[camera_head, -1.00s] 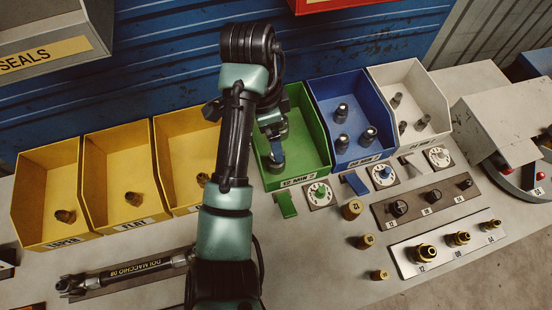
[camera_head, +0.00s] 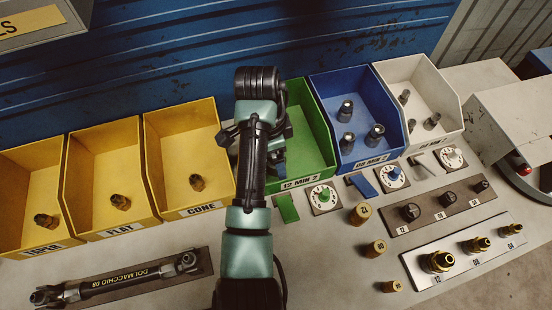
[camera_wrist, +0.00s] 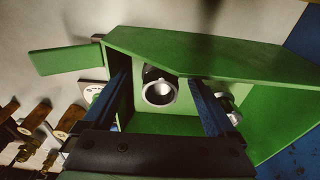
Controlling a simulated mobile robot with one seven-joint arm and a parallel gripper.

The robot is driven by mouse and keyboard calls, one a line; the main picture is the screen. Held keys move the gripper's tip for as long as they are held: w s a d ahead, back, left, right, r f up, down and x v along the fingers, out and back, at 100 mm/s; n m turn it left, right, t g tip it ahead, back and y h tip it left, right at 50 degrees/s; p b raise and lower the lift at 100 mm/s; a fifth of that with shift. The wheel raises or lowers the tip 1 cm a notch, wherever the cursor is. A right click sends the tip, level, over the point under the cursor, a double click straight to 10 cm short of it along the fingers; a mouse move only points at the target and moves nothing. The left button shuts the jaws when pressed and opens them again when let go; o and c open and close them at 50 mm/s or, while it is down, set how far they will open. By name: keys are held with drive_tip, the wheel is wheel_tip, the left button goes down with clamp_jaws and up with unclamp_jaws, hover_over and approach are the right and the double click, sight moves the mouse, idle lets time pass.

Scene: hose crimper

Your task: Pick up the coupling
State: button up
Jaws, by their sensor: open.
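My gripper (camera_wrist: 160,78) is open inside the green bin (camera_head: 315,135). In the wrist view, a grey metal cylinder with an open round end (camera_wrist: 159,93) shows between the two blue fingers, and I cannot tell whether they touch it. A second metal piece (camera_wrist: 229,108) lies outside the right finger, partly hidden by it. Small brass-and-dark fittings sit singly in the yellow TAPER (camera_head: 46,221), FLAT (camera_head: 121,202) and CONE (camera_head: 197,183) bins; which piece is the coupling is unclear.
The blue bin (camera_head: 391,103) and white bin (camera_head: 450,100) hold metal cylinders. Dials, dark dies (camera_head: 410,212) and brass fittings (camera_head: 438,262) on plates lie in front at right. A hose (camera_head: 115,279) lies on a plate at front left. The green bin's walls stand close around the fingers.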

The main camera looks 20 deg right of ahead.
drive_tip(key=shift+f, duration=0.15)
drive_tip(key=shift+c, duration=0.2)
clamp_jaws()
idle(0.4)
drive_tip(key=shift+r, duration=0.8)
wheel_tip(320, 180, up, 16)
drive_tip(key=p, duration=0.9)
drive_tip(key=shift+r, duration=0.25)
